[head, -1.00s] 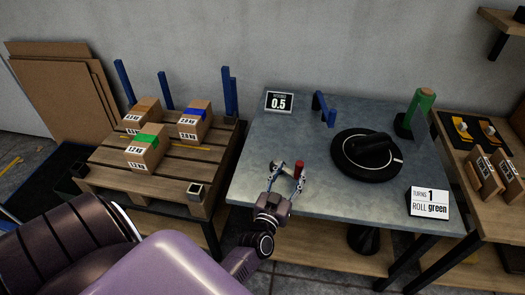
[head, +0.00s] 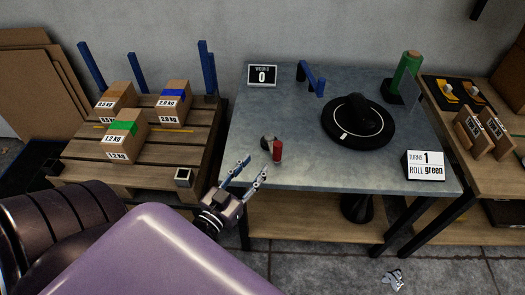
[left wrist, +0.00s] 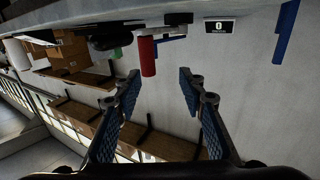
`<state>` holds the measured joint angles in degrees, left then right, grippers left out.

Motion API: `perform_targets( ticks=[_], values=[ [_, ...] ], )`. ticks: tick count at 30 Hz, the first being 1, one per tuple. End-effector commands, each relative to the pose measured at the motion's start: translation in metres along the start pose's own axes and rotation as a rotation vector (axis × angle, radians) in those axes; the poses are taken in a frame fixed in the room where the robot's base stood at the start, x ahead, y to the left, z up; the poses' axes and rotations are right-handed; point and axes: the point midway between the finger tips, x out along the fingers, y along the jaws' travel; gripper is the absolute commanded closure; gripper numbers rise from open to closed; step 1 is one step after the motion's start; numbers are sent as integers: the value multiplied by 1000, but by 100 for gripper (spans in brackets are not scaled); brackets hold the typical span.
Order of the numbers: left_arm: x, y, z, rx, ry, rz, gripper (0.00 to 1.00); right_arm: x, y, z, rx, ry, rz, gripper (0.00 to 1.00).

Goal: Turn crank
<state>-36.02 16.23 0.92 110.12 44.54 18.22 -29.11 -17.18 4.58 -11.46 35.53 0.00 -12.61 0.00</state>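The crank has an upright red handle (head: 277,151) near the table's front left edge. A short dark crank arm (head: 266,143) shows just left of it. My left gripper (head: 252,170) is open and empty at the front edge, below and left of the handle and apart from it. In the left wrist view the red handle (left wrist: 147,56) stands beyond my spread blue-padded fingers (left wrist: 159,73). A display (head: 262,75) reads 0. A sign (head: 425,166) reads TURNS 1, ROLL green. A black turntable (head: 345,137) carries a dark object. My right gripper is out of view.
A green roll (head: 406,74) stands at the table's back right. A blue bracket (head: 312,80) is at the back. A pallet (head: 80,168) with weight-labelled boxes is on the left. A side table (head: 470,124) is on the right. The table's front middle is clear.

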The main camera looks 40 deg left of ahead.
Motion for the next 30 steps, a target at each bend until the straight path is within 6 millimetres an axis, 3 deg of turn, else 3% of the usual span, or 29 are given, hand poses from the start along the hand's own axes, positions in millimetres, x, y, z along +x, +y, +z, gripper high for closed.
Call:
perform_targets(
  ticks=[3,11,17,30],
  values=[
    [5,26,6,-7,-55,68,63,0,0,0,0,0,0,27],
    [0,72,29,0,-203,195,63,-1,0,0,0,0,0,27],
    [-8,85,67,13,-325,229,63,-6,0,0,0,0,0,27],
    [-31,80,151,31,-508,212,63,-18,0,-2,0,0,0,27]
  ],
)
